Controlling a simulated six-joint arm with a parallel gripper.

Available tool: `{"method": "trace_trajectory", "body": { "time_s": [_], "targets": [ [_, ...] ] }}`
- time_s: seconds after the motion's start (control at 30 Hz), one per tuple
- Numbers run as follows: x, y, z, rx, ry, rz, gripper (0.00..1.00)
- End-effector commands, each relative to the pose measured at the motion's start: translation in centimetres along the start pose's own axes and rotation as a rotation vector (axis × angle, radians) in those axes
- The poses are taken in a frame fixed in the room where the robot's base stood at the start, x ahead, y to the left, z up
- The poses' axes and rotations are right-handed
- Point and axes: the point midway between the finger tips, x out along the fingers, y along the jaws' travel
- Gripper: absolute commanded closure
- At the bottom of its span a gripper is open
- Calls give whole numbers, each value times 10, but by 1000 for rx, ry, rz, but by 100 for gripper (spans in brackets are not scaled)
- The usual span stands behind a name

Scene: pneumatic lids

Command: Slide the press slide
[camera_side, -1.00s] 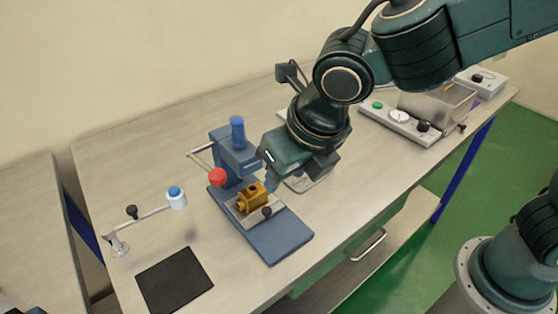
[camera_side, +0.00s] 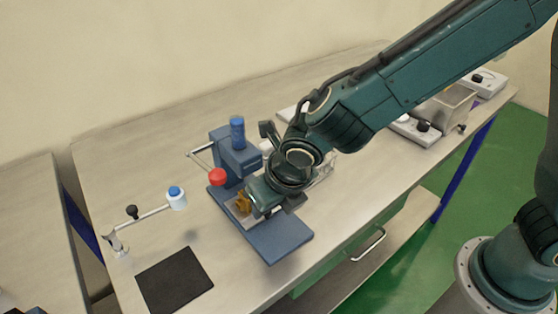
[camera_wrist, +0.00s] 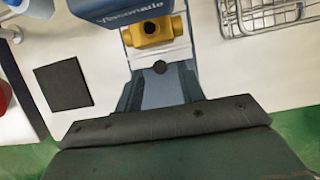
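The blue press (camera_side: 238,160) stands on the table, with a red ball on its lever (camera_side: 217,176). Its pale press slide (camera_wrist: 176,52) carries a brass-yellow fitting (camera_wrist: 152,31) and has a black knob (camera_wrist: 159,67) at its near end. In the side view the yellow fitting (camera_side: 243,203) is partly covered by my wrist, and the knob is hidden. My gripper (camera_side: 272,205) is low over the near part of the press base (camera_side: 275,240).
A black mat (camera_side: 175,280) lies at the front left of the press. A swing arm with a blue-capped white cylinder (camera_side: 176,199) stands at left. A wire basket (camera_wrist: 262,17) is right of the press in the wrist view. A gauge panel (camera_side: 410,130) is farther right.

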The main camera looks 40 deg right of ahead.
Motion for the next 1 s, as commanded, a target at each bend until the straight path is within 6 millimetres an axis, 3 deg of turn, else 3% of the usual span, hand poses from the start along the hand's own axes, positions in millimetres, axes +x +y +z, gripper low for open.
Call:
{"method": "trace_trajectory", "body": {
  "time_s": [0.2,0.57,0.77,1.0],
  "targets": [
    [14,0,0,1,1,0,61],
    [16,0,0,1,0,0,61],
    [15,0,0,1,0,0,100],
    [16,0,2,2,-1,0,100]
  ]
}}
